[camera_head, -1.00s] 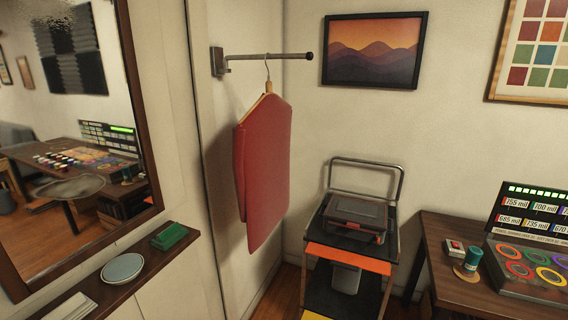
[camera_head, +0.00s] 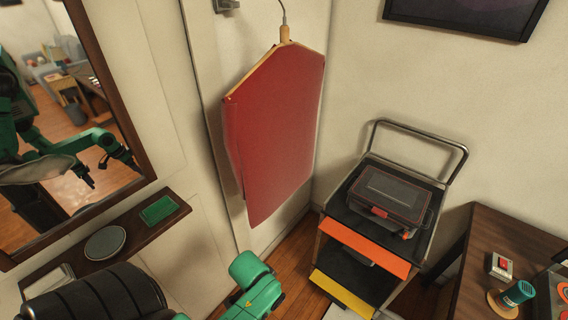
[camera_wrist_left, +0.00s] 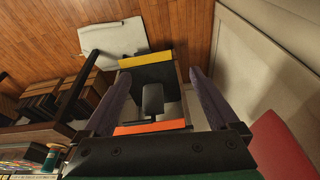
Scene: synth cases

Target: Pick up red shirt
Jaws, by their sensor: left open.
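The red shirt (camera_head: 275,130) hangs on a wooden hanger (camera_head: 284,36) beside the wall in the middle of the head view. Its side also shows at the lower right of the left wrist view (camera_wrist_left: 280,147). My left gripper (camera_wrist_left: 161,80) is open, with nothing between its two dark fingers. The shirt is apart from the fingers, to their right in the wrist view. In the head view, a green part of my arm shows at the bottom, below the shirt, and the fingers are not visible. My right gripper is not directly in view.
A cart (camera_head: 364,246) with a dark case (camera_head: 390,197) stands right of the shirt. A wooden desk (camera_head: 485,240) is at the right. A shelf (camera_head: 150,227) holds a green box (camera_head: 159,209) and a plate (camera_head: 105,242). A mirror (camera_head: 100,140) reflects my green arm.

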